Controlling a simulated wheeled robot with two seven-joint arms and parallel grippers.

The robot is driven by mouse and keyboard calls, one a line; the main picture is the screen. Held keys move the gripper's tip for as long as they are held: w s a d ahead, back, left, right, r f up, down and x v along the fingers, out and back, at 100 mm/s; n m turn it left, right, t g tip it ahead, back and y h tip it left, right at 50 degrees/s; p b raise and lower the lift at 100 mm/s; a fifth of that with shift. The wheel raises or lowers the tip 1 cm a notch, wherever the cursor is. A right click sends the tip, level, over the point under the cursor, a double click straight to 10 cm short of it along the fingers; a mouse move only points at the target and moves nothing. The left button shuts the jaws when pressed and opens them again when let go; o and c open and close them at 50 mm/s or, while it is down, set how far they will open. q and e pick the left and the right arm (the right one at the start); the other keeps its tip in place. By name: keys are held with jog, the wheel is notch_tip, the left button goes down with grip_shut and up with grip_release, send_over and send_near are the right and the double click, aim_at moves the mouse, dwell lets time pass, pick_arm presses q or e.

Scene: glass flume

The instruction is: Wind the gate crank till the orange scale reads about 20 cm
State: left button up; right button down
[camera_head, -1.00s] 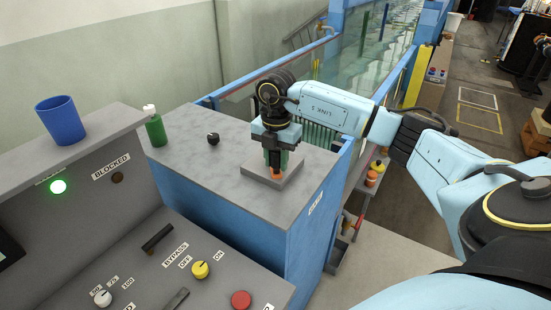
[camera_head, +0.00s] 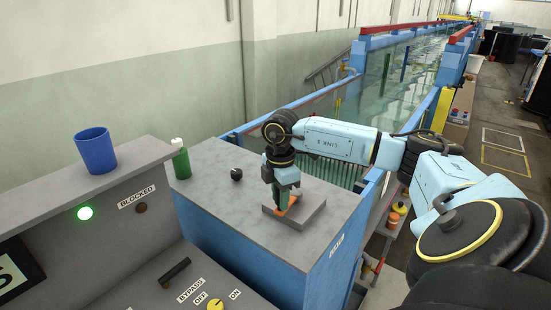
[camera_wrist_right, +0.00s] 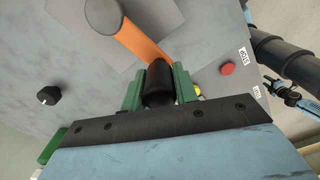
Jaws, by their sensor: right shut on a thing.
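The gate crank's orange arm (camera_wrist_right: 138,32) turns on a grey hub (camera_wrist_right: 103,15) over a grey square plate (camera_head: 308,217) on the cabinet top. My right gripper (camera_head: 283,198) is shut on the crank's black handle (camera_wrist_right: 158,85), which stands between its green fingers in the right wrist view. In the head view the gripper is over the plate's left side and hides the handle and part of the orange arm. I cannot make out the orange scale or a reading on it. My left gripper is not in view.
A black knob (camera_head: 236,174) and a green bottle (camera_head: 181,160) stand left of the crank. A blue cup (camera_head: 95,150) sits on the console, above a lit green lamp (camera_head: 85,213). The BLOCKED lamp (camera_head: 141,208) is dark. The glass flume (camera_head: 400,75) runs behind.

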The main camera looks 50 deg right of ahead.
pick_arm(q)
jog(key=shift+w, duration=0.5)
pick_arm(e)
jog(key=shift+w+r, duration=0.15)
jog(key=shift+w, duration=0.45)
jog(key=c, duration=1.1)
grip_release()
pick_arm(q)
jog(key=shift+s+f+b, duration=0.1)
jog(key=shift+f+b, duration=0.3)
jog(key=shift+b, duration=0.05)
pick_arm(e)
notch_tip(320, 180, up, 13)
jog(key=shift+r, duration=0.1)
